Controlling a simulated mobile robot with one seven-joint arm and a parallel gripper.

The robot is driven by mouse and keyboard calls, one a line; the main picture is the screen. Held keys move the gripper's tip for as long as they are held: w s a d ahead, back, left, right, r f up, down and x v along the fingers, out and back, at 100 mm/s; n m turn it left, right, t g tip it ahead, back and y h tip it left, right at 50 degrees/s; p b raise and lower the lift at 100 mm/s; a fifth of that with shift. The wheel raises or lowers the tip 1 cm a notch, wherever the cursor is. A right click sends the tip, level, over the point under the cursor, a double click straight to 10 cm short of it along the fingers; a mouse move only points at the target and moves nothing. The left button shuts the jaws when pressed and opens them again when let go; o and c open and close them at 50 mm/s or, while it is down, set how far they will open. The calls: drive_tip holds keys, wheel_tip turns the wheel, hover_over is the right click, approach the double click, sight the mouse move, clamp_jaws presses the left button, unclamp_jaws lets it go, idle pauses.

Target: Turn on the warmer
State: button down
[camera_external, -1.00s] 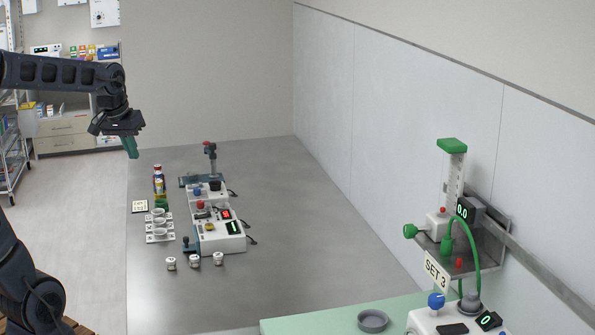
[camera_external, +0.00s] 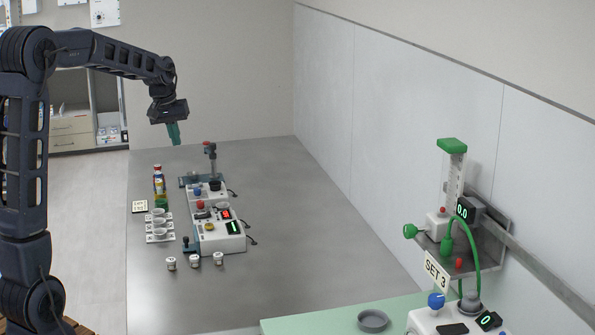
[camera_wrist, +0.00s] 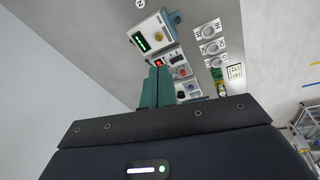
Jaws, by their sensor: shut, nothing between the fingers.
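Several small white devices stand in a row on the grey bench, and I cannot tell by label which one is the warmer. The nearest white unit (camera_external: 222,242) has a green display; it also shows in the wrist view (camera_wrist: 158,27). Behind it is a part with a red display (camera_external: 226,214) and a red knob (camera_external: 200,204). Farther back is a unit with a blue knob (camera_external: 197,191), also in the wrist view (camera_wrist: 190,87). My gripper (camera_external: 175,142) is shut and empty, pointing down above the bench's far left part, clear of the devices. Its teal fingers (camera_wrist: 157,72) hide part of them in the wrist view.
Left of the row are bottles (camera_external: 159,182), a cup rack (camera_external: 160,238) and a card (camera_external: 139,206); small jars (camera_external: 195,262) stand in front. The "SET 3" station (camera_external: 437,268) is at right. The bench's right side is clear.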

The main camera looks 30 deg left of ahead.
drive_tip(key=w+a+f+n, duration=0.2)
drive_tip(key=w+a+f, duration=0.2)
drive_tip(key=w+f, duration=0.55)
drive_tip(key=n+g, duration=0.1)
hover_over(209, 212)
drive_tip(key=s+a, duration=0.2)
wheel_tip(209, 212, down, 9)
drive_tip(key=shift+w+d+h, duration=0.1)
drive_tip(key=shift+d+h, duration=0.05)
drive_tip(key=shift+h, duration=0.15)
drive_tip(key=shift+f, duration=0.1)
drive_tip(key=f, duration=0.4)
drive_tip(key=w+d+f, duration=0.1)
drive_tip(key=f, duration=0.8)
drive_tip(key=shift+w+d+f, duration=0.15)
drive_tip(key=shift+d+f, duration=0.05)
drive_tip(key=shift+f, duration=0.2)
